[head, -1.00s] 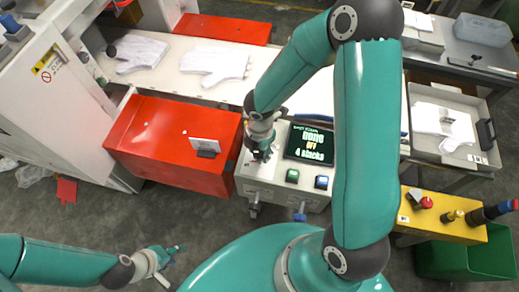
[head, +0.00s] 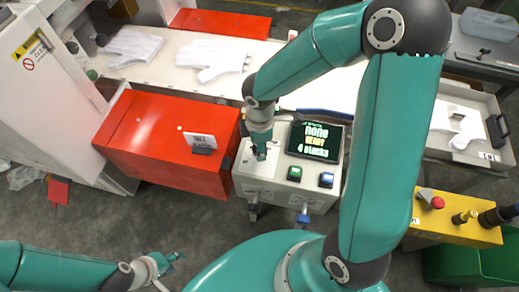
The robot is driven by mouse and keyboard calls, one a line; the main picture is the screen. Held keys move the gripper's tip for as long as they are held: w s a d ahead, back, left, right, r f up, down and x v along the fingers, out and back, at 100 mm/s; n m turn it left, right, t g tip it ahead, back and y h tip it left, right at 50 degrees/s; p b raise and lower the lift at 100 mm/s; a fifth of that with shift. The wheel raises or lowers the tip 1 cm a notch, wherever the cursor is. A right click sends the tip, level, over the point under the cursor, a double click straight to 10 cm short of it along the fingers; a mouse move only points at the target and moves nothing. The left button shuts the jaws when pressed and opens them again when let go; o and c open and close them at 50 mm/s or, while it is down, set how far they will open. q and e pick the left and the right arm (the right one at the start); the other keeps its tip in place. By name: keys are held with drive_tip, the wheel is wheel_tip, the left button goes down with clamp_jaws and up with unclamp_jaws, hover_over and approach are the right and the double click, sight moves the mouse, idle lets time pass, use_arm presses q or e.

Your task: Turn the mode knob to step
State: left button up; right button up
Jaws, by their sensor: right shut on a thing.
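The white control box (head: 268,181) stands in the middle, with a dark screen (head: 314,141) reading "none", "READY" and "4 stacks". A green button (head: 294,173) and a blue button (head: 326,180) sit below the screen. My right gripper (head: 259,154) points down at the box top, left of the screen. It is shut on what appears to be the mode knob, which it hides along with any markings there. My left gripper (head: 168,268) is empty over the floor at lower left, its fingers apart.
A red cabinet (head: 165,145) adjoins the box on the left. White gloves (head: 212,57) lie on the bench behind. A yellow box (head: 452,222) with a red button is at right, above a green bin (head: 470,265). My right arm covers much of the right side.

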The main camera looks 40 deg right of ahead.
drive_tip(key=shift+w+m+b, duration=0.1)
drive_tip(key=shift+m+b, duration=1.3)
drive_tip(key=shift+m, duration=0.6)
drive_tip(key=o, duration=1.1)
drive_tip(key=shift+o, duration=0.2)
wheel_tip(320, 180, up, 12)
